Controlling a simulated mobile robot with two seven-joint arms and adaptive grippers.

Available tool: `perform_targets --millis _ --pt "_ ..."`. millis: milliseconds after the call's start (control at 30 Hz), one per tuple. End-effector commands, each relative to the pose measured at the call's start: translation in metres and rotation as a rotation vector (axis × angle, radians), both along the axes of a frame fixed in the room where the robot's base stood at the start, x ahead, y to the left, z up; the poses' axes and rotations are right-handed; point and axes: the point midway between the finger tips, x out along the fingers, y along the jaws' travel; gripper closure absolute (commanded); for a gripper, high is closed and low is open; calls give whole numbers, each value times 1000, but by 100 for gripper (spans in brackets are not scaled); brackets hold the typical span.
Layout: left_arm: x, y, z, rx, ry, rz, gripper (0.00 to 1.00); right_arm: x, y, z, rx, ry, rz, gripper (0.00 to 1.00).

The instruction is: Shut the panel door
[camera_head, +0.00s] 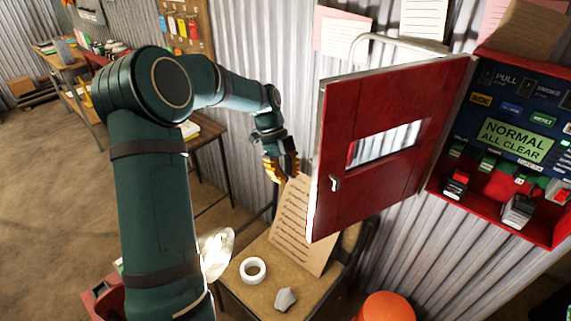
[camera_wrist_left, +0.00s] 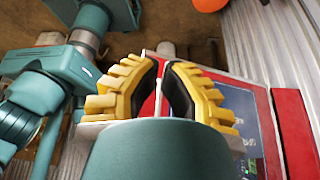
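The red panel door (camera_head: 385,130) stands wide open in the head view, swung out to the left of its red panel box (camera_head: 437,185). It has a window slot and a small pale handle (camera_head: 334,184) near its free edge. My left gripper (camera_head: 281,172), with yellow fingers, is just left of that free edge, and I see no clear contact. In the left wrist view its fingers (camera_wrist_left: 160,68) are apart, with a narrow gap between the tips. A thin pale strip shows between them, and I cannot tell what it is. My right gripper is not in view.
Below the door, a small table (camera_head: 262,290) carries a leaning printed board (camera_head: 300,225), a white tape roll (camera_head: 253,270) and a grey lump (camera_head: 285,299). An orange object (camera_head: 387,307) stands to its right. A corrugated wall (camera_head: 300,80) runs behind.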

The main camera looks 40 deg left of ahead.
Motion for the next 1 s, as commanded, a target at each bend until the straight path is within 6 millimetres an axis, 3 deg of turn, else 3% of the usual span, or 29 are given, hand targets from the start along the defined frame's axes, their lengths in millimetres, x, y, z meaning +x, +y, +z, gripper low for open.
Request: perform_targets --millis 233,533,1000 --pt "-6 -21 -45 -1 4 0 100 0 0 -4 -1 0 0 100" --pt "-15 -55 -37 0 0 -1 100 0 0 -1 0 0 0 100" --pt "-16 -59 -36 1 -1 1 100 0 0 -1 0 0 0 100"
